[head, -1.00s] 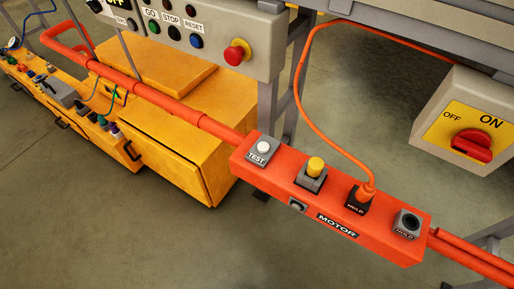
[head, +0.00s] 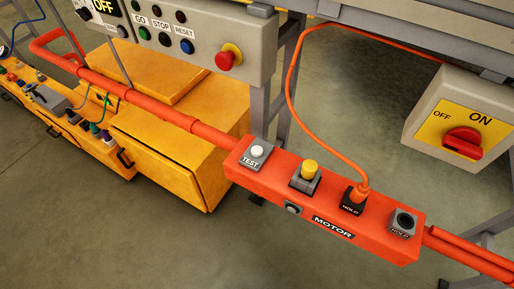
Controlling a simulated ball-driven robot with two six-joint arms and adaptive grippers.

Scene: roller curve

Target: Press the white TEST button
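The white TEST button (head: 257,151) sits on a grey square base at the left end of the orange MOTOR box (head: 270,183), in the middle of the head view. Its label TEST is on the front of the base. Nothing covers or touches the button. Neither of my grippers shows in the view.
On the same box are a yellow button (head: 309,167), an orange cable plug (head: 357,193) and a black HOLD socket (head: 404,222). A control panel with a red mushroom button (head: 228,57) is above. A red rotary switch (head: 463,142) is at right, yellow cabinets (head: 170,150) at left.

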